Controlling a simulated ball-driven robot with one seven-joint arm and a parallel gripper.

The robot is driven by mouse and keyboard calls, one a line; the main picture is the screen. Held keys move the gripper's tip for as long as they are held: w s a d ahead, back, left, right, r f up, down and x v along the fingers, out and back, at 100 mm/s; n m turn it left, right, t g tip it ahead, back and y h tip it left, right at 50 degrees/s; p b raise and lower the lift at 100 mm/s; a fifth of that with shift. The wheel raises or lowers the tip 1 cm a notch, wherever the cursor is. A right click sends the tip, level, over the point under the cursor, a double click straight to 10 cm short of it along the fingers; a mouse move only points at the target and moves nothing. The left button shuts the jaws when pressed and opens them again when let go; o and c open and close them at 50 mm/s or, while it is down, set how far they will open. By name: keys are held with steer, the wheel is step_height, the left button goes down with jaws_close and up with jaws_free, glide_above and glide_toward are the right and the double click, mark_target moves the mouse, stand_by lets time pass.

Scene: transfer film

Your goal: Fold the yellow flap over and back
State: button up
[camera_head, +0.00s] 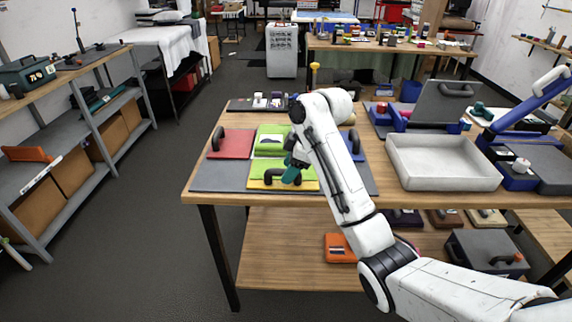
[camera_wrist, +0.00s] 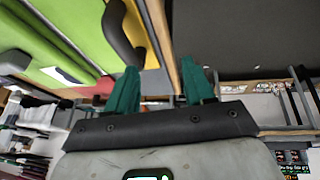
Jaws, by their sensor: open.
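The yellow flap (camera_head: 310,185) shows in the head view as a strip along the front of the board, beside a green surface (camera_head: 262,165). I cannot tell how far the yellow runs under the green. A black arched handle (camera_head: 268,177) stands there. In the wrist view the yellow strip (camera_wrist: 147,45), the green surface (camera_wrist: 75,25) and the black handle (camera_wrist: 120,35) lie at upper left. My gripper (camera_head: 291,174), with teal fingers, is above the front of the board, right of the handle. Its fingers (camera_wrist: 160,82) are apart with nothing seen between them.
A red panel (camera_head: 233,145) with a black handle lies at the left, and a blue panel (camera_head: 376,146) is partly hidden behind my arm. A grey mat (camera_head: 218,177) lies underneath. A white tray (camera_head: 443,182) stands at the right. The floor left of the table is clear.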

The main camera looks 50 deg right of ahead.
mark_target(285, 169)
steer(key=d+r, duration=0.5)
steer(key=shift+n, duration=0.4)
steer(key=x, duration=0.5)
steer(key=p+x, duration=0.1)
steer(key=x, duration=0.5)
steer(key=shift+w+d, duration=0.15)
steer(key=shift+w, duration=0.1)
jaws_close()
